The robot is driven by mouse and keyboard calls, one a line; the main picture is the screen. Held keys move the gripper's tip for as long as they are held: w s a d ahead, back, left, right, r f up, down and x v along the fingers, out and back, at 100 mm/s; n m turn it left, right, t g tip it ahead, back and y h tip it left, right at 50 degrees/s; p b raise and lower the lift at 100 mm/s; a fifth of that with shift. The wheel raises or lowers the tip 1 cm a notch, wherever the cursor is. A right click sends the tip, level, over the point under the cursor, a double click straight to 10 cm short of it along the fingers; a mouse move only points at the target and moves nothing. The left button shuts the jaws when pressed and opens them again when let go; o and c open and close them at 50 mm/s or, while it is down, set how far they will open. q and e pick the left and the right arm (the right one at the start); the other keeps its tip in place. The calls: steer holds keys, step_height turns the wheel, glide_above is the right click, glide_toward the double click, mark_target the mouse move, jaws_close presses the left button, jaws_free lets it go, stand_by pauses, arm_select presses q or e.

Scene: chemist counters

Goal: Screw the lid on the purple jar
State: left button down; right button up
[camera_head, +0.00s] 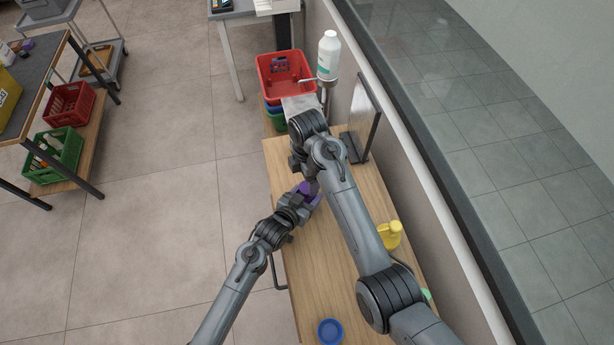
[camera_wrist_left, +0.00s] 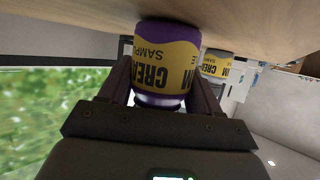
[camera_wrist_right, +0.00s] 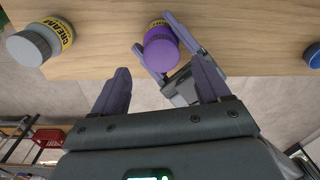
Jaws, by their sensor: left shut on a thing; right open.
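The purple jar (camera_wrist_left: 165,45) has a yellow label reading CREAM SAMPLE and stands upright on the wooden counter; the left wrist view is upside down. My left gripper (camera_wrist_left: 158,92) is shut around its sides. In the right wrist view the jar's round top (camera_wrist_right: 161,54) is solid purple, so a purple lid appears to sit on it; how tight it is I cannot tell. My right gripper (camera_wrist_right: 161,68) is open and empty, its fingers pointing down above the jar, apart from it. In the head view the purple jar (camera_head: 306,192) is partly hidden by both grippers.
A grey-lidded cream jar (camera_wrist_right: 38,44) stands apart on the same counter. A white bottle (camera_head: 328,55) and red crate (camera_head: 268,90) are at the back. The counter's left edge is close.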

steer(key=shift+c, duration=0.4)
steer(key=shift+s+d+n, duration=0.1)
steer(key=shift+n, duration=0.7)
steer(key=shift+s+r+n, duration=0.1)
steer(key=shift+r+n, duration=0.25)
steer(key=shift+n, duration=0.85)
steer(key=shift+d+r+n, duration=0.1)
steer(key=shift+r+n, duration=0.55)
steer(key=shift+n, duration=0.45)
steer(key=shift+r+n, duration=0.4)
steer(key=shift+w+r, duration=0.2)
steer(key=shift+r, duration=0.15)
steer(key=shift+f, duration=0.1)
